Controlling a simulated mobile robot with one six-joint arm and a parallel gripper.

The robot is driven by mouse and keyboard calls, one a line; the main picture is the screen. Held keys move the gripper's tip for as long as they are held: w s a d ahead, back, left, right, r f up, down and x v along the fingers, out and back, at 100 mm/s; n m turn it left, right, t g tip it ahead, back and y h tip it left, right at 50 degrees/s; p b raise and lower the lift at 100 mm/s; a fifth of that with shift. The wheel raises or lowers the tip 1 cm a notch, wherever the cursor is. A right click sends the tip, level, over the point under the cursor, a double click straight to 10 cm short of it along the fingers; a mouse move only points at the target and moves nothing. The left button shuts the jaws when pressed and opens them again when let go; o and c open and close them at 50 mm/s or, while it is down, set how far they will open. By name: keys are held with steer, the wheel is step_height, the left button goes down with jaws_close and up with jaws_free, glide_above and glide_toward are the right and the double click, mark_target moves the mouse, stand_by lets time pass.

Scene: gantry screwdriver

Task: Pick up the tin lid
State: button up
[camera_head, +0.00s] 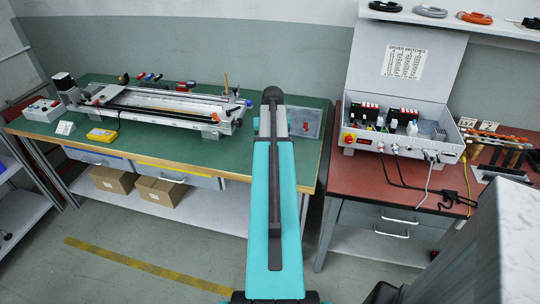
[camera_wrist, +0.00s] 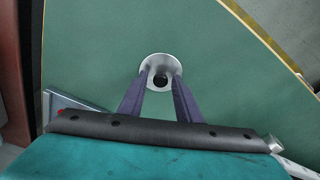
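In the wrist view, a round pale metal disc (camera_wrist: 160,61), which looks like the tin lid, lies over the green table top. It has a dark round spot near its lower edge; I cannot tell whether this is a knob or a hole. My gripper (camera_wrist: 161,80) has its two dark purple fingers apart, with the tips at the disc's lower left and lower right edges. A gap shows between the fingers, and I cannot tell whether they touch the disc. In the head view my arm hides the gripper and the lid.
The green workbench (camera_head: 150,153) carries a gantry rail machine (camera_head: 160,105) on its left and a grey metal tray (camera_head: 310,122) just right of my arm. A red bench (camera_head: 375,170) with an open control box (camera_head: 400,135) stands to the right. The green top around the disc is clear.

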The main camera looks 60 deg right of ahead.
jaws_close()
steer(key=shift+r, duration=0.15)
steer(key=shift+r+b, duration=0.3)
steer(key=shift+r, duration=1.15)
steer(key=shift+s+a+r, duration=0.1)
steer(key=shift+a+r, duration=0.05)
steer(key=s+a+b, duration=0.3)
steer(key=s+a, duration=0.3)
steer(key=a, duration=0.5)
steer(key=shift+s+a+r+b, duration=0.2)
steer(key=shift+s+r+b, duration=0.05)
steer(key=shift+r+b, duration=0.2)
steer(key=b, duration=0.3)
steer(key=shift+s+a, duration=0.15)
steer(key=shift+a, duration=0.1)
steer(key=b, duration=0.2)
steer(key=shift+s+a+b, duration=0.15)
steer(key=shift+a+b, duration=0.1)
steer(key=shift+b, duration=0.1)
